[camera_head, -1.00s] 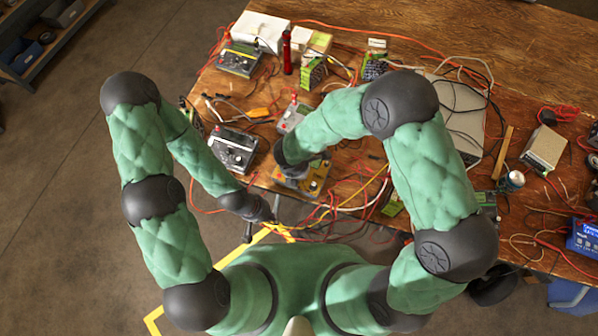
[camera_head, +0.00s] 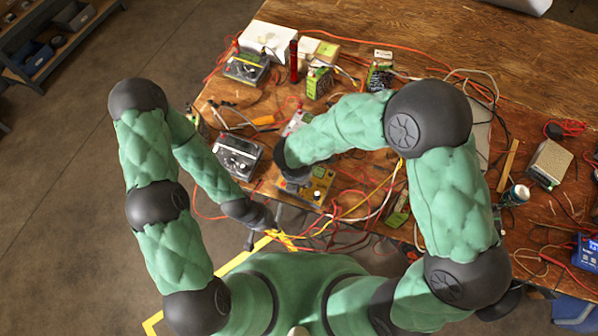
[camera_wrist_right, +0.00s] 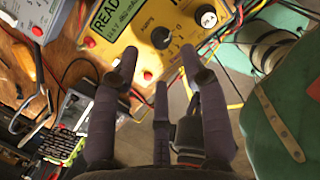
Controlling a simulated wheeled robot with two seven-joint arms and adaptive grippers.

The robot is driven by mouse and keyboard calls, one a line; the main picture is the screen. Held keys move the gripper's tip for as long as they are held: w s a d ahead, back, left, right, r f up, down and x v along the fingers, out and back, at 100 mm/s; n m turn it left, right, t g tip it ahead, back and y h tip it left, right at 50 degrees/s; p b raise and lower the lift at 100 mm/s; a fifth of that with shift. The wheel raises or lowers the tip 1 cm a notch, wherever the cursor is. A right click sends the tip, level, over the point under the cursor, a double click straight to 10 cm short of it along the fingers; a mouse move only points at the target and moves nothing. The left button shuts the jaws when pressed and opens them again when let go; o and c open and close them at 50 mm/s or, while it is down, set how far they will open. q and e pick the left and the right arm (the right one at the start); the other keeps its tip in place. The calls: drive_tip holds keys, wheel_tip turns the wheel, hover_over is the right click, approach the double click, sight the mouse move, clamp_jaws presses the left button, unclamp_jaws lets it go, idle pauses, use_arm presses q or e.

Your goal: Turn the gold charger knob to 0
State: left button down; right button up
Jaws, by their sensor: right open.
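The gold charger (camera_head: 318,186) sits near the front edge of the table, below my right wrist. Contact with the charger cannot be told. In the head view the right gripper is mostly hidden by its own wrist. My left gripper (camera_head: 272,225) hangs by the table's front edge; its fingers are unclear.
A dark grey charger (camera_head: 237,154) stands left of the gold one, and another charger (camera_head: 245,68) stands farther back. Red and yellow cables (camera_head: 345,210) run along the front edge. A beige box (camera_head: 549,163) and a can (camera_head: 518,193) stand to the right.

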drive_tip(key=v, duration=0.6)
drive_tip(key=shift+r, duration=0.3)
drive_tip(key=shift+s, duration=0.1)
